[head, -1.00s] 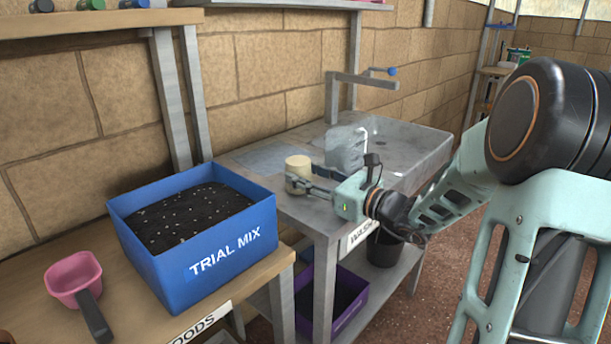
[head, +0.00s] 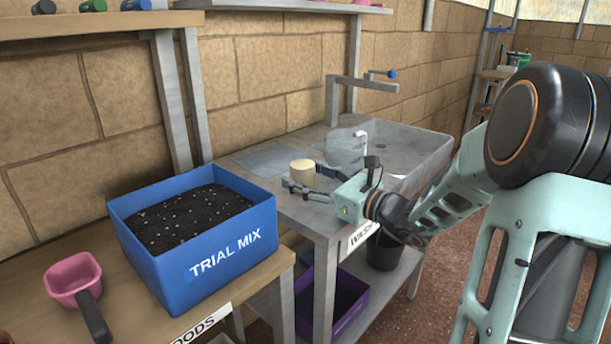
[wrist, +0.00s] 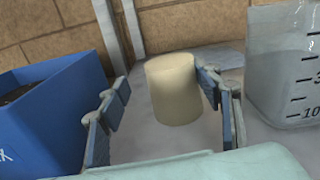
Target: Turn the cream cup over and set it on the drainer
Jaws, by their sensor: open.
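The cream cup (head: 302,170) stands on the grey wash bench, at its left front part. Its upper end shows as a plain cream face, and I see no opening in it. My gripper (head: 303,178) is open, with one finger on each side of the cup. In the wrist view the cup (wrist: 174,90) stands between the fingers, close to the right one, with a wider gap on the left. I cannot tell whether the right finger touches it. A flat grey panel (head: 268,158), which looks like the drainer, lies behind the cup beside the sink.
A clear jug with measure marks (wrist: 285,75) stands close to the right of my gripper. The sink (head: 415,155) lies beyond it, under a tap (head: 362,82). A blue box of soil (head: 235,255) and a pink scoop (head: 73,275) are on the wooden bench at left.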

